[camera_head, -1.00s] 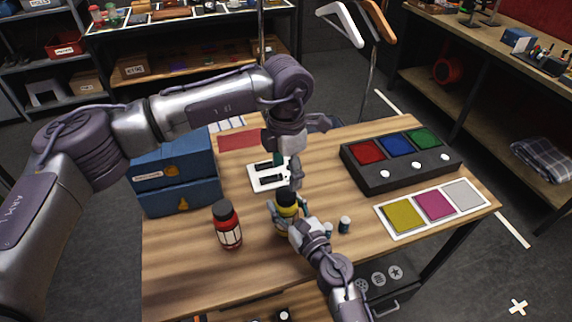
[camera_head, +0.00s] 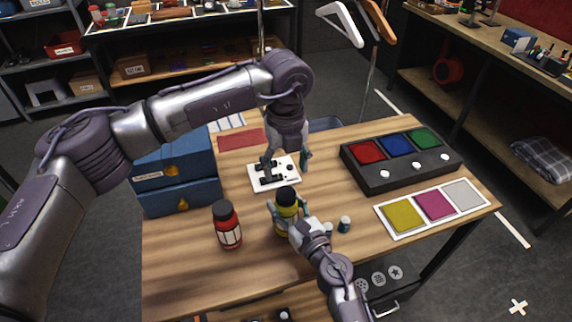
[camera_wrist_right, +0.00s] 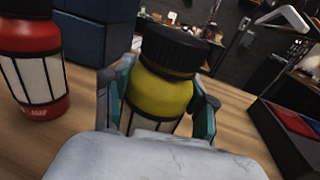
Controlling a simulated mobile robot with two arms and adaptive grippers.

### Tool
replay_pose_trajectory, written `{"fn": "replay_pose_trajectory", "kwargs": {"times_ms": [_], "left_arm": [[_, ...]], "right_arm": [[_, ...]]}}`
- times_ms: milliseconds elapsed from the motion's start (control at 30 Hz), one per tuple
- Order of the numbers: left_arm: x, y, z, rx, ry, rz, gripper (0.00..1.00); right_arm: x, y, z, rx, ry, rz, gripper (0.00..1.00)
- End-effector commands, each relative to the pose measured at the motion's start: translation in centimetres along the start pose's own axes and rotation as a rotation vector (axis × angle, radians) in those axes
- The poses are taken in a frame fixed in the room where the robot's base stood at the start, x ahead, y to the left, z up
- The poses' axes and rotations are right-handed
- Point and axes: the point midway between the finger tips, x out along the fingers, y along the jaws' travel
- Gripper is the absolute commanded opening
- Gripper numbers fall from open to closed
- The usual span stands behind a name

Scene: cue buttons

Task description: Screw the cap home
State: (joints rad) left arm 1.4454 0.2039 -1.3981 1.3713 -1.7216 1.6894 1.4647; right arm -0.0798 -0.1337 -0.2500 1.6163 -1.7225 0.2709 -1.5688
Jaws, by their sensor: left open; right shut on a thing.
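A yellow bottle (camera_head: 288,211) with a black cap (camera_head: 287,195) stands upright on the table. My right gripper (camera_head: 286,222) is shut around its body, one finger on each side; the bottle also shows in the right wrist view (camera_wrist_right: 160,90). The black cap (camera_wrist_right: 170,46) sits on top of the bottle; I cannot tell how tight it is. My left gripper (camera_head: 286,165) is open and empty, pointing down over a white plate with black marks (camera_head: 262,184), behind and above the bottle.
A red bottle with a black cap (camera_head: 229,232) stands left of the yellow one. Blue boxes (camera_head: 178,192), a black button panel (camera_head: 400,172) and a colour card (camera_head: 380,218) lie around. The front left table is clear.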

Motion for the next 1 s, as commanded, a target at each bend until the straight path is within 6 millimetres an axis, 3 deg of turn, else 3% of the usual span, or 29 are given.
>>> {"fn": "replay_pose_trajectory", "kwargs": {"times_ms": [267, 700, 1000], "left_arm": [[0.9, 0.0, 0.0, 0.001, 0.002, 0.002, 0.68], [7.1, 0.0, -0.1, 0.002, 0.003, 0.001, 0.68], [8.0, 0.0, 0.0, 0.002, 0.0, 0.0, 0.68]], "right_arm": [[0.0, 0.0, 0.1, 0.0, -0.001, 0.0, 0.0], [0.0, 0.0, 0.1, 0.0, -0.001, 0.0, 0.0], [0.0, 0.0, 0.1, 0.0, -0.001, 0.0, 0.0]]}}
